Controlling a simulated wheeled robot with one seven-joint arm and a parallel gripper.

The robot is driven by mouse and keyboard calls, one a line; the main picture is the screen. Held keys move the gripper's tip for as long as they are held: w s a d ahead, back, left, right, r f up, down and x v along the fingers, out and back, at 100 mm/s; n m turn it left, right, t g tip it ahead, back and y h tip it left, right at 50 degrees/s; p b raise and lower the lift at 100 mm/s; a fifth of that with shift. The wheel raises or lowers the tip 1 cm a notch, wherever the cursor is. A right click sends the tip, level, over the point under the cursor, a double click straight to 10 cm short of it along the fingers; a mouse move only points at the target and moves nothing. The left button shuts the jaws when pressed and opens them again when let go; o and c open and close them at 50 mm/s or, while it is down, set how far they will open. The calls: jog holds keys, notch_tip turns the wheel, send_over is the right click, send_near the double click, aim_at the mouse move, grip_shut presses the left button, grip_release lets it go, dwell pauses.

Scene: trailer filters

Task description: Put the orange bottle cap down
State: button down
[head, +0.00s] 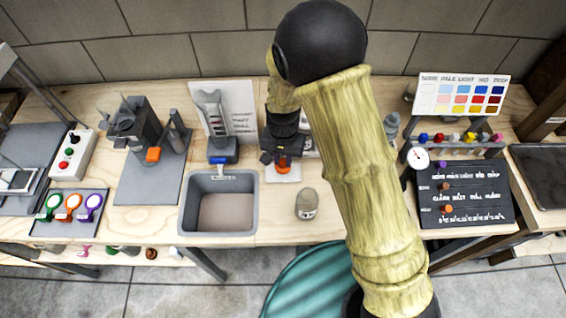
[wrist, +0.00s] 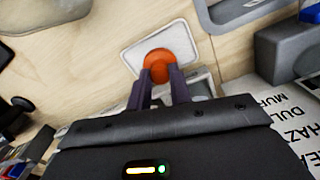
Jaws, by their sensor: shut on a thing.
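The orange bottle cap (wrist: 158,62) is between the two fingertips of my gripper (wrist: 160,76) in the wrist view. In the head view, the cap (head: 284,167) shows just below my gripper (head: 282,158). My gripper is shut on the cap. The cap is over a pale rectangular pad (wrist: 178,46) with a grey edge, which lies on the wooden bench; the pad also shows in the head view (head: 285,177). I cannot tell whether the cap touches the pad. The fingers hide the cap's near side.
A grey sink bin (head: 220,203) is left of the pad. A jar (head: 306,203) stands in front, towards the bench edge. A printed sign (head: 240,117) stands behind. My arm covers the bench right of the pad. A dark board (head: 462,196) and a dial (head: 418,158) lie farther right.

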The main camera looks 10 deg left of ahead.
aim_at(283, 161)
jog(key=shift+f, duration=1.45)
jog(key=shift+f, duration=0.2)
jog(key=c, duration=1.3)
grip_release()
jog(key=shift+r, duration=0.1)
notch_tip(283, 161, up, 12)
jog(key=shift+r, duration=0.1)
